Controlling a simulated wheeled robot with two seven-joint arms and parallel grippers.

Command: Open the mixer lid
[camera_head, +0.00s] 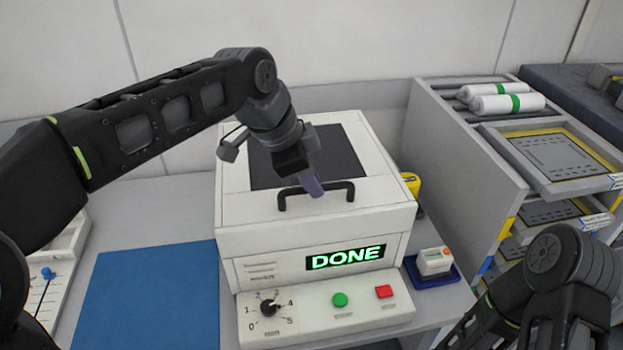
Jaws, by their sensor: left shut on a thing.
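The mixer (285,266) is a white box on the bench, with a lit green "DONE" display on its front. Its lid (385,180) lies flat and closed on top, with a dark panel in the middle. A black bar handle (337,185) stands at the lid's front edge. My left gripper (313,187) reaches down from above and is shut on the handle near its middle. My right arm shows at the lower right; its gripper's fingertips cannot be made out.
A control panel with a dial (268,305), a green button (340,299) and a red button (384,291) fronts the mixer. A blue mat (150,295) lies left. A small white device (434,262) on a blue base and a grey rack (465,150) stand right.

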